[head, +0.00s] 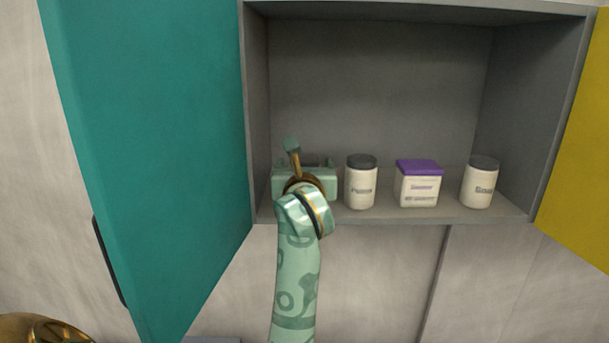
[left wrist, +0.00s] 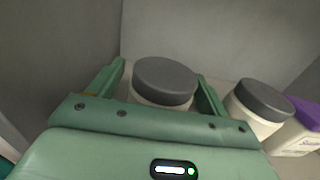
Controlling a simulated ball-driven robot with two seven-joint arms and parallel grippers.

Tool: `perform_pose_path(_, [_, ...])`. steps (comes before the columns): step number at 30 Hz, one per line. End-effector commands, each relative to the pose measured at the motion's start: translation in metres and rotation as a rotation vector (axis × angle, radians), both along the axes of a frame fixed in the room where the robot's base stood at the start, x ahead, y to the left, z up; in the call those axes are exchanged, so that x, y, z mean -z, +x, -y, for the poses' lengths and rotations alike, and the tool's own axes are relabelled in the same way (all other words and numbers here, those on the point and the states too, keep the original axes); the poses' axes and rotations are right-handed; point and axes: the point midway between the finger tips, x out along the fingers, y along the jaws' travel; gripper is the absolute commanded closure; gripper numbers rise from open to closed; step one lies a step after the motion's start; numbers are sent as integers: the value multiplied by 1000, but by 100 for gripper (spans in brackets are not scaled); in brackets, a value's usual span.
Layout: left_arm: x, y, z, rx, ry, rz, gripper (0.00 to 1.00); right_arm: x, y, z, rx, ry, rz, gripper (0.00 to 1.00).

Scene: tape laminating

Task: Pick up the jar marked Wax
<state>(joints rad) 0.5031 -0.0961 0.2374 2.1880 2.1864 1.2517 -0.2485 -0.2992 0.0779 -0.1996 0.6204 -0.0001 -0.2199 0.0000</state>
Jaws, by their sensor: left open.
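My left gripper (head: 304,176) reaches into the open cupboard at its left end. In the left wrist view its fingers are open on either side of a white jar with a dark grey lid (left wrist: 165,80). I cannot tell whether they touch it. In the head view that jar is hidden behind my gripper, and its label shows in neither view. A similar jar (head: 361,184) stands just right of the gripper, also in the left wrist view (left wrist: 258,106). Another grey-lidded jar (head: 480,184) stands at the right. I cannot read Wax on any label. My right gripper is not in view.
A white square container with a purple lid (head: 418,185) stands between the two visible jars. The teal door (head: 150,150) is open at left and the yellow door (head: 580,150) at right. The grey cupboard's side wall (head: 257,110) is close to my left gripper. Space above the jars is clear.

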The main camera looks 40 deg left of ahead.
Motion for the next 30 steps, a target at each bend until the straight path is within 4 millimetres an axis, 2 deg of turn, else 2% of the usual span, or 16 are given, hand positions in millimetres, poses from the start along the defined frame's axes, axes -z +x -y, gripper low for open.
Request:
perform_pose_path(8, [1, 4, -3, 0, -1, 0, 22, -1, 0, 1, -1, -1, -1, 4])
perform_pose_path(12, [1, 4, -3, 0, -1, 0, 61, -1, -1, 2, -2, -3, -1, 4])
perform_pose_path(14, [1, 3, -3, 0, -1, 0, 76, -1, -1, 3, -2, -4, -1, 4])
perform_pose_path(23, [-1, 3, -3, 0, 0, 1, 76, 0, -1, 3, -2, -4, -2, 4])
perform_pose_path(26, [-5, 4, -3, 0, 2, 2, 76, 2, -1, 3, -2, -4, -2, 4])
perform_pose_path(30, [-22, 3, -3, -1, 2, 7, 76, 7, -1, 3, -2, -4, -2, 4])
